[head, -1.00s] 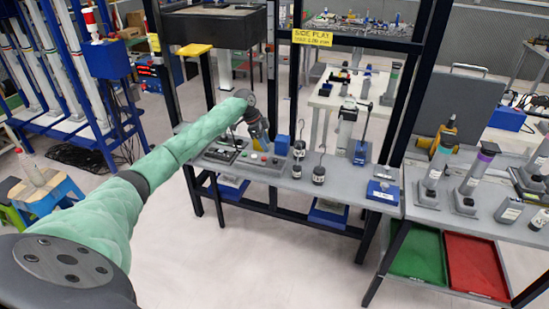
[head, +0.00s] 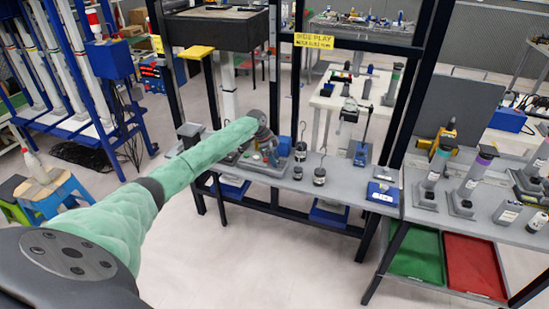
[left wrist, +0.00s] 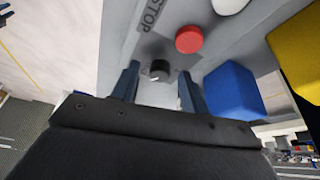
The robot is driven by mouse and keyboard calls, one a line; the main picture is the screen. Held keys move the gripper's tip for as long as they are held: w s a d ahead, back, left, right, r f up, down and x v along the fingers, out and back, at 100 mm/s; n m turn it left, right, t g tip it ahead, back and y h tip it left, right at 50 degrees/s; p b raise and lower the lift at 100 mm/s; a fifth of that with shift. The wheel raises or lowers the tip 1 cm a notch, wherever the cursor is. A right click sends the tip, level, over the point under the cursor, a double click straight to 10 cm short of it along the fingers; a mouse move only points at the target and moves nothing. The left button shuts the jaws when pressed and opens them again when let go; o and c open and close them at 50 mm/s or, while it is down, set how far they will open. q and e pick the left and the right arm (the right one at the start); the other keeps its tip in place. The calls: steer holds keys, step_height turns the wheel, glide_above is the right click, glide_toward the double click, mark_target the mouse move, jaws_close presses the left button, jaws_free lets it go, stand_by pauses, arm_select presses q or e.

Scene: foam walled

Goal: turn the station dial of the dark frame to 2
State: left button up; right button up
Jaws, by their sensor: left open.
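The dark frame (head: 290,100) stands over a grey bench, with a yellow "SIDE PLAY" sign (head: 314,41) on its crossbar. A grey control box (head: 263,168) sits on the bench. In the left wrist view a small black dial (left wrist: 160,68) with a light pointer mark is on the box's grey face. My left gripper (left wrist: 160,85) is open, with its two dark fingers on either side of the dial; I cannot tell whether they touch it. It also shows low over the box in the head view (head: 270,156). The dial's numbers are not readable. My right gripper is not in view.
A red button (left wrist: 189,39), a "STOP" label (left wrist: 150,14) and a blue block (left wrist: 232,90) are close to the dial. Black weights (head: 319,176) and a blue-based stand (head: 360,152) stand to the right on the bench. Open floor lies in front.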

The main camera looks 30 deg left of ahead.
arm_select(q)
jaws_close()
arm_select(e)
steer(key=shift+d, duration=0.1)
